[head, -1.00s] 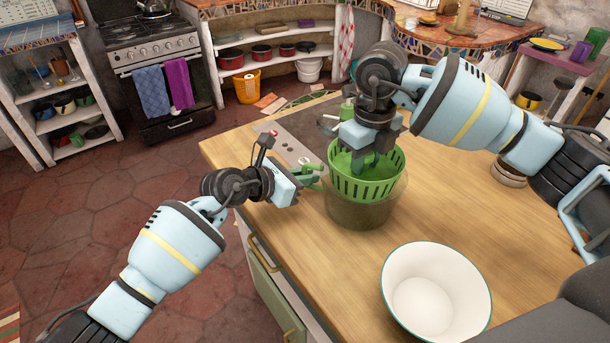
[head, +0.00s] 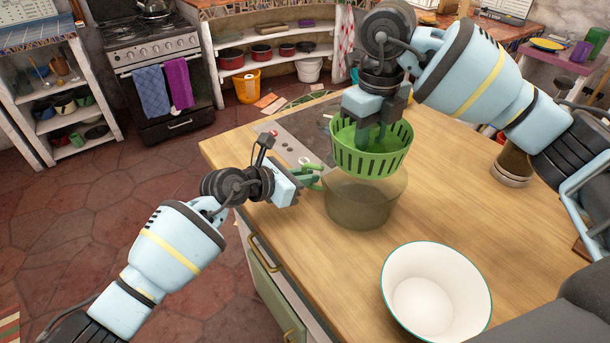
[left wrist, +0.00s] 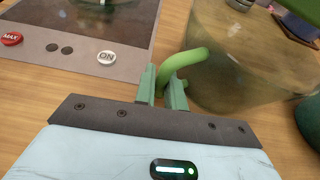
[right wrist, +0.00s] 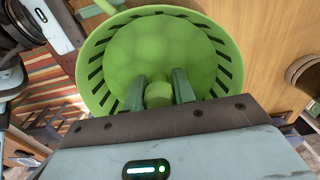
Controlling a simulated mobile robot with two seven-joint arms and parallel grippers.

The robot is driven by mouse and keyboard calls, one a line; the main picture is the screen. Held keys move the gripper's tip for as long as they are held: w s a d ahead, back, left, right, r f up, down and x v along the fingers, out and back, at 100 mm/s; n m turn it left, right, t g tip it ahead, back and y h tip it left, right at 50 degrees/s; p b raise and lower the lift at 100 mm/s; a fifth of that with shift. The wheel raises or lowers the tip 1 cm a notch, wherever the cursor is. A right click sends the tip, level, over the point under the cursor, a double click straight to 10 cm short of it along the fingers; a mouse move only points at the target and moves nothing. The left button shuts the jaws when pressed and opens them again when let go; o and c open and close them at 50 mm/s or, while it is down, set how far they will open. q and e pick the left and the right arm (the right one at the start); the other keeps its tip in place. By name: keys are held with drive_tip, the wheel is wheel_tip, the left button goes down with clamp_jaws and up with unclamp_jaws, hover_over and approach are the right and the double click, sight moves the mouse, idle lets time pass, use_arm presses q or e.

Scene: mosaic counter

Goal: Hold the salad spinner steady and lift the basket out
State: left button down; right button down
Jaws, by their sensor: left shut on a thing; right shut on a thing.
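The green slotted basket (head: 371,158) hangs in the air just above the clear, brownish spinner bowl (head: 362,208) on the counter. My right gripper (head: 375,140) reaches down inside the basket. The right wrist view shows it shut on the knob (right wrist: 158,94) at the basket's centre. The basket looks roughly level. My left gripper (head: 308,180) is at the bowl's left side. In the left wrist view it is shut on the bowl's green handle (left wrist: 184,66). The bowl (left wrist: 235,60) stands upright on the wood.
A white bowl with a green rim (head: 437,250) stands on the counter (head: 465,190) at the front right. A dark cooktop (head: 310,130) lies behind and left of the spinner. The counter right of the spinner is mostly clear.

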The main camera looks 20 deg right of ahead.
use_arm(q)
drive_tip(key=c, duration=1.4)
unclamp_jaws()
drive_tip(key=v, duration=1.2)
drive_tip(key=shift+s, duration=0.1)
